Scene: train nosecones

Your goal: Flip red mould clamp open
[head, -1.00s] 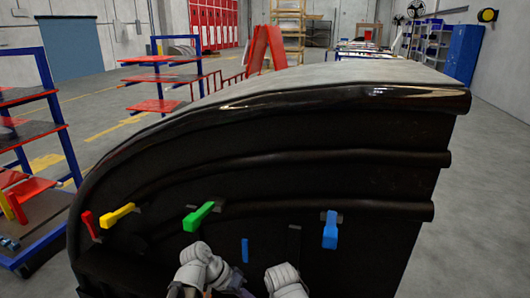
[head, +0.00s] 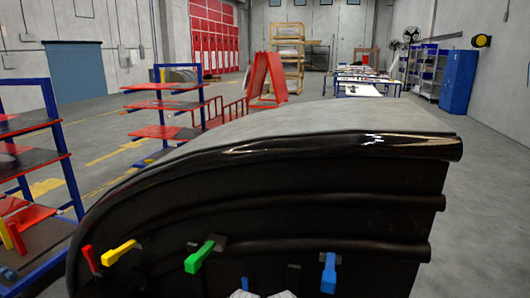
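The red clamp (head: 90,259) is at the far left of the row of clamps on the dark side of the nosecone mould (head: 300,185). Its handle stands near upright, leaning a little left at the top. A yellow clamp (head: 119,252) is just to its right, a green clamp (head: 200,256) further right, and a blue clamp (head: 328,272) to the right of that. Only small pale tops of my arms show at the bottom edge, right of the green clamp and well away from the red one. Neither gripper's fingers are visible.
Another blue clamp (head: 245,284) is partly cut off at the bottom. A blue-framed rack (head: 50,125) with red shelves stands close on the left, with red and yellow handles on it. Open floor (head: 490,220) lies to the right.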

